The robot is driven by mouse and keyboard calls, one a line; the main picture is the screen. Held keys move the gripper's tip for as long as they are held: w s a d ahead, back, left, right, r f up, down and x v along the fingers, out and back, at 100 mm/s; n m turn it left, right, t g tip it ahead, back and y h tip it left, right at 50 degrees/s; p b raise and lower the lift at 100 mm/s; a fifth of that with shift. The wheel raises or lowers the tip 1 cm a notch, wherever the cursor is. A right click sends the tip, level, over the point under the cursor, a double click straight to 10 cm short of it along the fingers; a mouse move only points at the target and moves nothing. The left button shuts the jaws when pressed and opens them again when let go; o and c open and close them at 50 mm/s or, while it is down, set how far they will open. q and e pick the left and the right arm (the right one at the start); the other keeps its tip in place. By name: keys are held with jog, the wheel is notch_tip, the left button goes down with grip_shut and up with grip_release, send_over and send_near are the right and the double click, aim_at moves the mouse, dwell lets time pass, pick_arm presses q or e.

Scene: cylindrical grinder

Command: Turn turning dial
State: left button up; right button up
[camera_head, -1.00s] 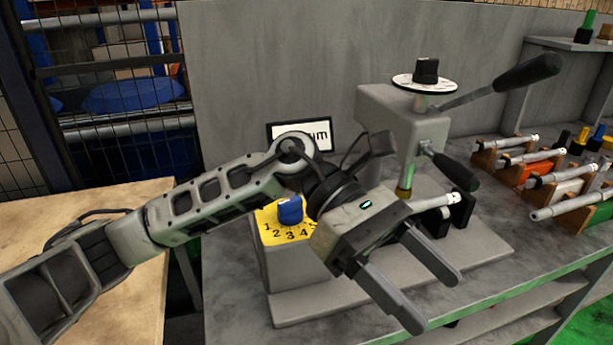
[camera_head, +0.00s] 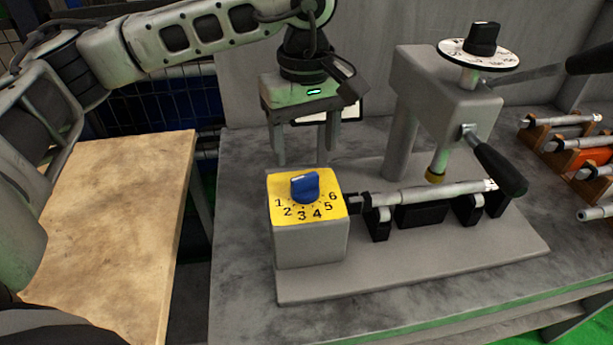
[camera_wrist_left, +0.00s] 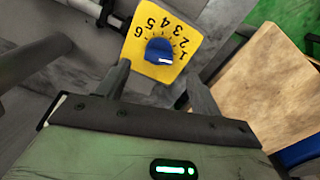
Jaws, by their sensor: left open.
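The turning dial is a blue knob (camera_head: 305,185) on a yellow plate numbered 1 to 6 (camera_head: 285,214), on top of a grey box (camera_head: 310,245) at the left end of the grinder base. The knob also shows in the left wrist view (camera_wrist_left: 160,52), just beyond the fingertips. My left gripper (camera_head: 306,160) is open and empty, its fingers pointing down. In the head view it appears just behind and above the knob, apart from it. In the left wrist view the knob lies between the lines of the two fingers (camera_wrist_left: 158,78). My right gripper is not in view.
The grinder column (camera_head: 450,95) stands right of the dial, with a black knob on a white disc (camera_head: 480,52) and a black-handled lever (camera_head: 500,168). A metal rod (camera_head: 435,192) lies on black supports. A wooden table (camera_head: 110,230) is at left. Several rods in holders (camera_head: 560,122) are at right.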

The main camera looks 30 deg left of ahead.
aim_at(306, 178)
pick_arm(q)
notch_tip(306, 178, down, 8)
jog(key=shift+f+p, duration=0.1)
jog(key=shift+p, duration=0.35)
jog(key=c, duration=1)
